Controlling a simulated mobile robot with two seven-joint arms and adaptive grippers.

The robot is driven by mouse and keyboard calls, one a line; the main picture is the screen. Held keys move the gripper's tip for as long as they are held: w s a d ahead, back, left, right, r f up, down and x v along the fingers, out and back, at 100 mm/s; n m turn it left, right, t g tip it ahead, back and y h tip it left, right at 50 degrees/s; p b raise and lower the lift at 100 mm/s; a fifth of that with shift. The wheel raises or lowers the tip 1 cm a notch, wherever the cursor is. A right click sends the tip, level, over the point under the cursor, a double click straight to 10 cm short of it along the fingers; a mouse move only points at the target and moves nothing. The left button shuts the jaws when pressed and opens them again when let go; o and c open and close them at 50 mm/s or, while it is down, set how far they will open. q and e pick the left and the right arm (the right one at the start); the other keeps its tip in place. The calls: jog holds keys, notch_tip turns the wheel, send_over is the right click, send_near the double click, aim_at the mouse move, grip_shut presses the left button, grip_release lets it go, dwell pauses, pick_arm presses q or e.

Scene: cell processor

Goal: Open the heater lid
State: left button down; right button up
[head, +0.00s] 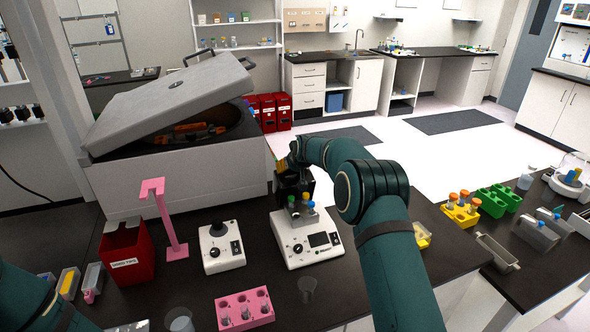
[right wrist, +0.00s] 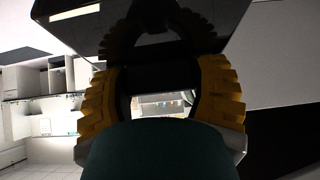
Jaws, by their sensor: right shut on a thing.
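The heater (head: 318,243) is a white unit with a knob and a small screen on the near bench, in the middle of the head view. A metal block (head: 302,212) with several coloured-cap tubes sits exposed on top. Its black lid (head: 295,188) stands raised behind the block. My right gripper (head: 284,166) is at the upper part of the lid and shut on it, partly hidden by my own arm. In the right wrist view its yellow-padded fingers (right wrist: 160,78) close around a dark part. My left arm shows at the lower left; its gripper is out of view.
A large centrifuge (head: 180,150) with a half-raised grey lid stands behind left. A white mixer (head: 221,246), a pink rack (head: 244,309), a pink stand (head: 168,220) and a red bin (head: 127,256) are left of the heater. Yellow (head: 461,214) and green racks (head: 497,200) stand right.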

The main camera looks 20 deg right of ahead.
jog(key=shift+w+f, duration=0.1)
jog(key=shift+w, duration=0.4)
jog(key=o, duration=1.3)
jog(key=shift+w, duration=0.1)
jog(key=shift+o, duration=0.2)
jog(key=shift+s+r, duration=0.45)
jog(key=shift+r, duration=0.05)
jog(key=v, duration=1)
jog(key=shift+s+r, duration=0.2)
jog(key=shift+s, duration=0.1)
